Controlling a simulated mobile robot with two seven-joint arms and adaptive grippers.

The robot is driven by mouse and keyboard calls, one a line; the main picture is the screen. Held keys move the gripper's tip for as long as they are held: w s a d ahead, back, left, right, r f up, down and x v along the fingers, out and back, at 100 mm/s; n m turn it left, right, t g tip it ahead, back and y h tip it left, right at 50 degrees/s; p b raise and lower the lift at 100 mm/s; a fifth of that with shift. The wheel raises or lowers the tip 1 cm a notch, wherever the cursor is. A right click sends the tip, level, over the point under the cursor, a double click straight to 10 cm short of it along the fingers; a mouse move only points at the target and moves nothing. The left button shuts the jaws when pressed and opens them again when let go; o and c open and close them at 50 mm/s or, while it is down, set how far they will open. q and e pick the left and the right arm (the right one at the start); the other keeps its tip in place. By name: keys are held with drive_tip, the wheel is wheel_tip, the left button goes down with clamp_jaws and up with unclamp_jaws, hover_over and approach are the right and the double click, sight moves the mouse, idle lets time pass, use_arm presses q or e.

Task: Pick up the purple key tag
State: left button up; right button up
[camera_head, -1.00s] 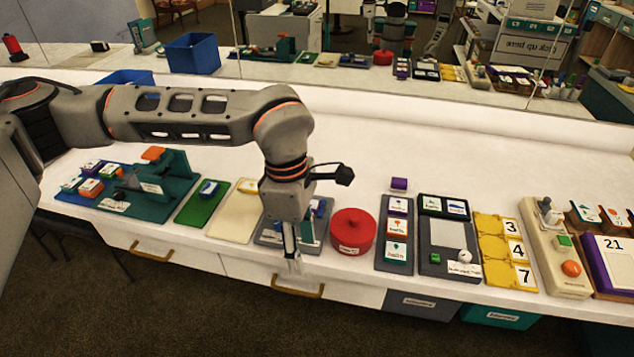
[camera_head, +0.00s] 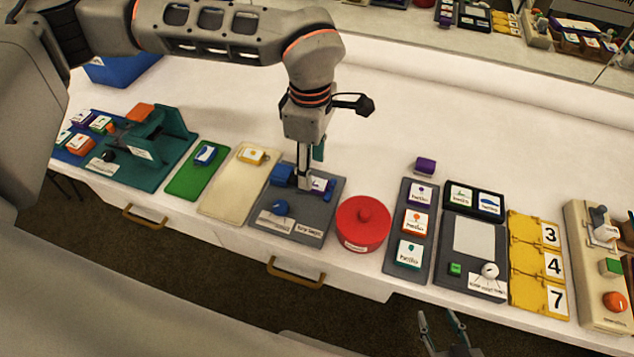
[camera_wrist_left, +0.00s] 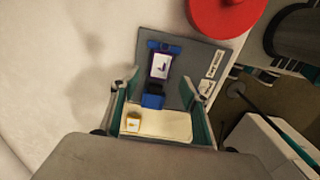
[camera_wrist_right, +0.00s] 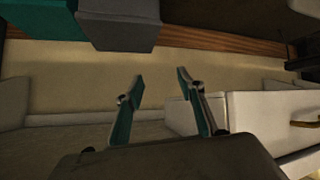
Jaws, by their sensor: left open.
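A white-faced tag with purple edges (camera_wrist_left: 160,66) sits in a blue holder on the grey board (camera_wrist_left: 205,50) in the left wrist view. In the head view the same purple-edged tag (camera_head: 322,187) is partly hidden behind my left gripper (camera_head: 304,186). My left gripper (camera_wrist_left: 160,76) is open and points down over the board, its fingers on either side of the tag's line of view. I cannot tell whether they touch it. My right gripper (camera_head: 439,316) is open and empty, low in front of the counter; its fingers also show in the right wrist view (camera_wrist_right: 160,77).
A red lidded pot (camera_head: 363,222) stands just right of the grey board. A cream board (camera_head: 230,195) lies to its left. A purple block (camera_head: 425,166) lies behind a strip of labelled tags (camera_head: 397,240).

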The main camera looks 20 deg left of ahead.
sight(314, 182)
use_arm(q)
wheel_tip(314, 182, down, 4)
drive_tip(key=shift+d+f, duration=0.15)
drive_tip(key=shift+f, duration=0.05)
drive_tip(key=c, duration=1.1)
